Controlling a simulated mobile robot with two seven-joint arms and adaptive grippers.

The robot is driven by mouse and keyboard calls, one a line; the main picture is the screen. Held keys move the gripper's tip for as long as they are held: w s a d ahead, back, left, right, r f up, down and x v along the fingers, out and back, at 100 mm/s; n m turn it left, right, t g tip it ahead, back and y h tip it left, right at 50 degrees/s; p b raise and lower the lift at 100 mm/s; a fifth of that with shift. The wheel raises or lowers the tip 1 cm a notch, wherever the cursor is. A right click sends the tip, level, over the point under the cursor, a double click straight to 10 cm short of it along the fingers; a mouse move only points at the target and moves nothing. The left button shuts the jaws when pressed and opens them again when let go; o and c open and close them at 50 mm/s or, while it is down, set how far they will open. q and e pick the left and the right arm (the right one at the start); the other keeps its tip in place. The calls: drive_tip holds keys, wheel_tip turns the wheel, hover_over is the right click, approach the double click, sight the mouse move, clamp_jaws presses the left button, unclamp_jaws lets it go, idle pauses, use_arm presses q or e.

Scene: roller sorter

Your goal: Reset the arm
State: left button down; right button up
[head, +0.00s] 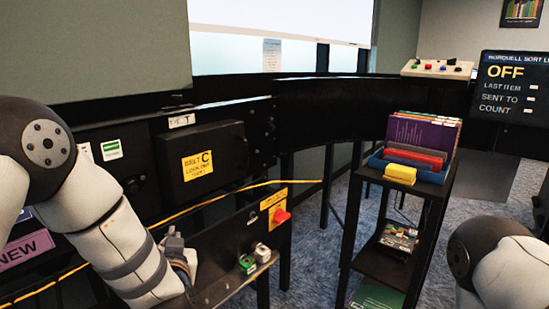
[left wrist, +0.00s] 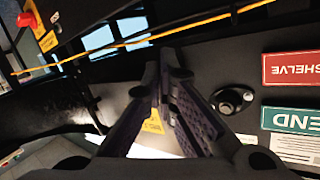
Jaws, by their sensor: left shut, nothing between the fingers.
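My left arm reaches in from the left of the head view. Its gripper (head: 178,250) is low, beside the black control ledge (head: 225,280) and in front of the dark sorter panel. In the left wrist view the two dark fingers (left wrist: 165,68) are together at the tips, with nothing between them. I cannot tell whether they touch the panel behind them. Part of my right arm shows at the lower right of the head view; its gripper is out of the frame.
A yellow cable (head: 235,187) runs across the panel. A black stand (head: 424,235) holds a blue tray (head: 432,174) of folders. A screen (head: 510,85) reads OFF. Carpet lies clear between the ledge and stand.

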use_arm(q)
drive_tip(key=s+f+m+g+h, duration=0.1)
drive_tip(key=s+f+g+h, duration=0.5)
drive_tip(key=s+f, duration=1.5)
drive_tip(key=s+f+g, duration=0.2)
drive_tip(key=s+g, duration=0.3)
drive_tip(key=s, duration=0.7)
drive_tip(key=s+f+g+y, duration=0.1)
drive_tip(key=s+g, duration=0.4)
drive_tip(key=s, duration=0.8)
drive_tip(key=shift+a+f+n, duration=0.2)
drive_tip(key=shift+f+n, duration=0.2)
drive_tip(key=shift+f, duration=0.05)
